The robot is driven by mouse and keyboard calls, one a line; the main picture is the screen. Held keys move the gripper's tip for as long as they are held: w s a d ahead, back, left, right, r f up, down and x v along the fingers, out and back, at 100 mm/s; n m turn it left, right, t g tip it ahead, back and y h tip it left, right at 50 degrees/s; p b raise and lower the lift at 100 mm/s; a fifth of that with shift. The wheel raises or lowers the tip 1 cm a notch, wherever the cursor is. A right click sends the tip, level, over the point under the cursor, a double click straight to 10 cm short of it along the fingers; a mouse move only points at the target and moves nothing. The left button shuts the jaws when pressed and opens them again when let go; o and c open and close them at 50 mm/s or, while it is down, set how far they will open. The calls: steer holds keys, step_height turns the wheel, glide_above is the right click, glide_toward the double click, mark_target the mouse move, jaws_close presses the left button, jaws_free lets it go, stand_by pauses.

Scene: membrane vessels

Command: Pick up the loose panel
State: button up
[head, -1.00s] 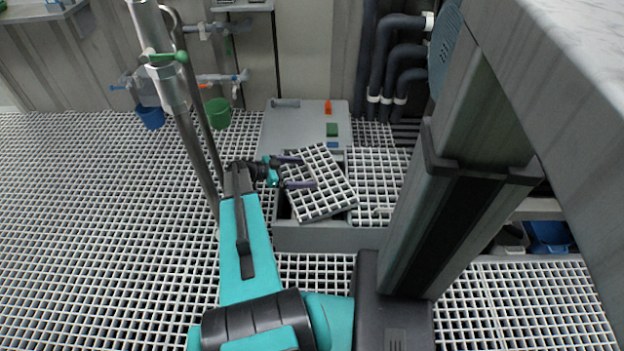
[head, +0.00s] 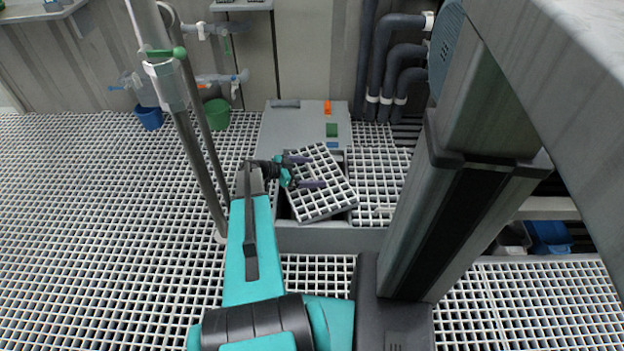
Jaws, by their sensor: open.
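The loose panel (head: 325,195) is a light grey square grating piece with dark openings. It lies tilted and turned askew over a dark opening in the floor, in the middle of the head view. My gripper (head: 318,171) is open, its two purple fingers pointing right. The fingers show over the left and upper part of the panel. I cannot tell whether they touch it or are above it. Part of the panel is hidden behind the fingers.
A grey box (head: 292,132) with small coloured blocks on top stands behind the panel. A grey pole (head: 190,140) rises left of my arm. A green bucket (head: 217,114) and a blue bucket (head: 150,117) stand at the back. Grating floor (head: 90,220) at left is clear.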

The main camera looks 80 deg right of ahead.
steer(key=c, duration=1.7)
steer(key=shift+c, duration=1.2)
steer(key=shift+r, duration=0.1)
steer(key=shift+r, duration=0.45)
step_height(320, 180, up, 3)
steer(key=shift+f+p, duration=0.15)
steer(key=shift+p, duration=0.55)
steer(key=w+a+r+p, duration=0.1)
steer(key=w+a+p, duration=0.1)
steer(key=w+a, duration=0.7)
steer(key=a, duration=0.3)
steer(key=shift+w+a+r, duration=0.15)
steer(key=shift+w+a, duration=0.15)
steer(key=shift+a, duration=0.1)
